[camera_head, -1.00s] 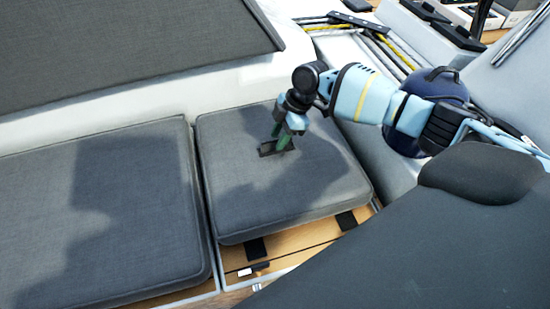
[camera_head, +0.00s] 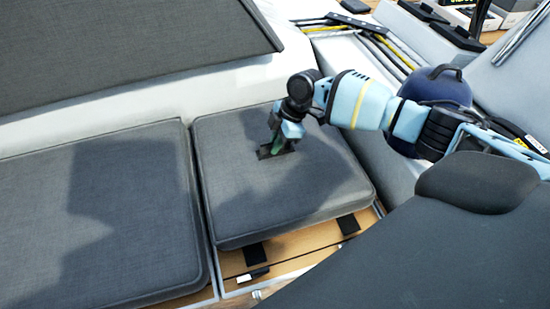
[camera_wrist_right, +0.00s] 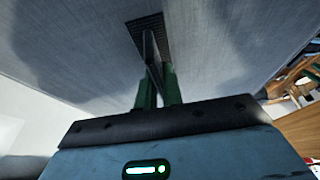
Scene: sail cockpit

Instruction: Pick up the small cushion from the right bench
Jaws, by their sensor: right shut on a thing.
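The small grey cushion (camera_head: 300,190) lies on the bench, right of a longer grey cushion. A black patch with a strap (camera_head: 268,154) is on its top. My right gripper (camera_head: 277,147) points down at this patch. In the right wrist view, the green fingers of the right gripper (camera_wrist_right: 158,85) are shut on the dark strap (camera_wrist_right: 151,52), which runs up to the patch on the grey cushion (camera_wrist_right: 75,45). The cushion appears to rest on the bench. My left gripper is not in view.
The longer grey cushion (camera_head: 100,220) lies close on the left. The wooden bench base (camera_head: 290,255) with black pads (camera_head: 254,253) shows at the cushion's front edge. A dark blue rounded object (camera_head: 437,90) stands behind my right arm. Yellow and grey lines (camera_head: 375,45) lie at the back.

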